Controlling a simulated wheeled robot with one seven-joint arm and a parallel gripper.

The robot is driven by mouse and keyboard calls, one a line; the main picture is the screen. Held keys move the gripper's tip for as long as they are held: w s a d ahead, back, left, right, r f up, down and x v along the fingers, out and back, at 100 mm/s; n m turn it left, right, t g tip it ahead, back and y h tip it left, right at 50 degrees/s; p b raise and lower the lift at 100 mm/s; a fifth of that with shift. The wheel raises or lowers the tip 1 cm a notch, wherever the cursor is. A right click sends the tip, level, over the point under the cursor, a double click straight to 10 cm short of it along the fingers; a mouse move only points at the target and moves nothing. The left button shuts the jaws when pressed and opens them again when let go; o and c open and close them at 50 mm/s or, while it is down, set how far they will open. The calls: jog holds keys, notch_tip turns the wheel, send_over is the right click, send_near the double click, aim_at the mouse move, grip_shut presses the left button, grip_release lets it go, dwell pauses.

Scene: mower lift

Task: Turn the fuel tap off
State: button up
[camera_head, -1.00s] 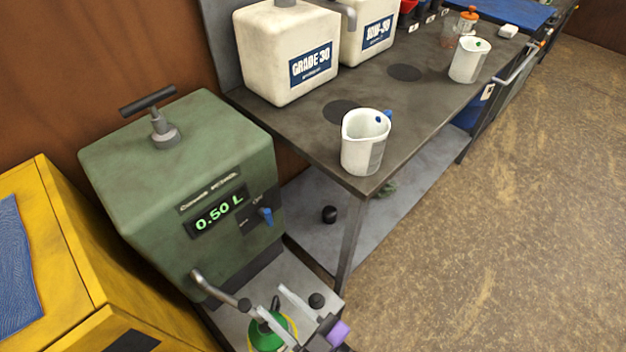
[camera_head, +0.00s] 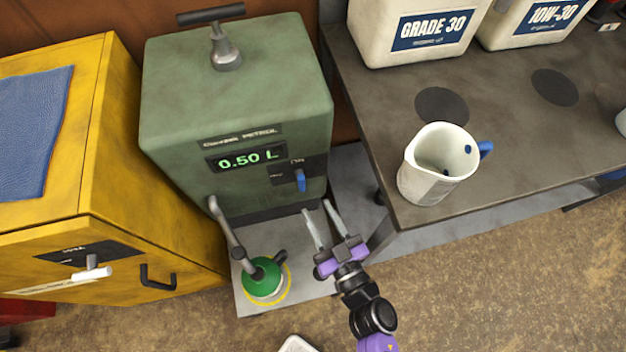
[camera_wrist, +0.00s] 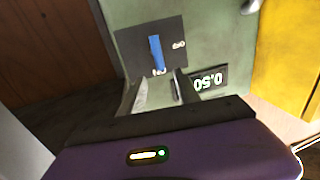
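The fuel tap is a blue lever (camera_head: 300,181) on a dark plate on the front of the green fuel tank (camera_head: 238,110). It hangs roughly vertical below the "ON" label; another label sits to its left. In the wrist view the lever (camera_wrist: 157,54) appears upside down, just beyond my fingertips. My gripper (camera_head: 315,206) is open and empty, its two fingers apart and pointing at the tank just below the tap. It also shows in the wrist view (camera_wrist: 160,84), with the lever between the finger lines. I see no contact with the lever.
The tank's display (camera_head: 246,158) reads 0.50 L. A bench (camera_head: 385,95) with a white jug (camera_head: 435,165) is at the right. A yellow cabinet (camera_head: 120,150) stands at the left.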

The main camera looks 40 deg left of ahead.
aim_at(303, 182)
jog(key=shift+x, duration=3.9)
grip_shut()
